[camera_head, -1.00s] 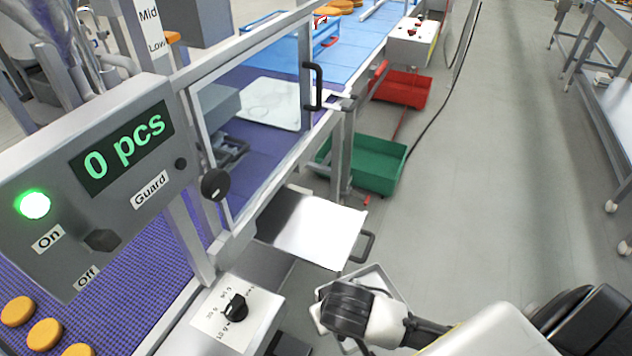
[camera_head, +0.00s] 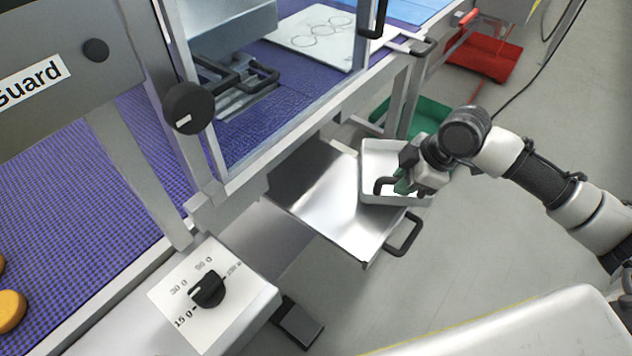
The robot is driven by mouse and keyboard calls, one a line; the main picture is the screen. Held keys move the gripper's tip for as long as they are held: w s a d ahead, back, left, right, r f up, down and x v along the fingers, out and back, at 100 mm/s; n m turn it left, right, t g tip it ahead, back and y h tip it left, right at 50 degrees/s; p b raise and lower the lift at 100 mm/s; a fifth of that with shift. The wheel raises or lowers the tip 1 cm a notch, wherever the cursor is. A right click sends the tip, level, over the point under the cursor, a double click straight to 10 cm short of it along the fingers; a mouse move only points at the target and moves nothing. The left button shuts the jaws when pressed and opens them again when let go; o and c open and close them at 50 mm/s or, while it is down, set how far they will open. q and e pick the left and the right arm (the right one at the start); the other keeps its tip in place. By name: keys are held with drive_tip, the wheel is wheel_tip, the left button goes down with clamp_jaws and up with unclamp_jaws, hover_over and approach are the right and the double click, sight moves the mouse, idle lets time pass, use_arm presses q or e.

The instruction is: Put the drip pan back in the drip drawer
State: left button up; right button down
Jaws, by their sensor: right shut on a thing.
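The drip pan (camera_head: 374,158) is a shallow light-grey tray with a raised rim and a dark handle. My right gripper (camera_head: 403,182) is shut on it, at its right side by the handle. The pan overlaps the far right corner of the drip drawer (camera_head: 325,203) in the picture; I cannot tell whether it touches the drawer. The drip drawer is a shiny metal tray pulled out from under the conveyor, with a black handle (camera_head: 403,235) on its front. Its surface looks bare. My left gripper is out of view.
The purple conveyor (camera_head: 130,175) with its clear guard runs above the drawer. A dial box (camera_head: 215,295) stands at the near left. A green bin (camera_head: 425,118) and a red bin (camera_head: 485,58) sit behind.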

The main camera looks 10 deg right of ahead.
drive_tip(key=shift+w+d+r+n+g, duration=0.1)
drive_tip(key=shift+d+r+n+g, duration=0.1)
drive_tip(key=shift+d+n, duration=0.25)
drive_tip(key=shift+w+d+r+n+g, duration=0.1)
drive_tip(key=shift+d+n+g, duration=0.1)
drive_tip(key=shift+d+n, duration=0.25)
drive_tip(key=shift+n+y, duration=0.3)
drive_tip(key=p, duration=0.2)
hover_over(321, 204)
drive_tip(key=shift+f, duration=1.75)
drive_tip(key=c, duration=1.1)
unclamp_jaws()
drive_tip(key=shift+o, duration=0.2)
drive_tip(key=v, duration=1.2)
drive_tip(key=shift+p, duration=0.3)
drive_tip(key=shift+w+r, duration=0.1)
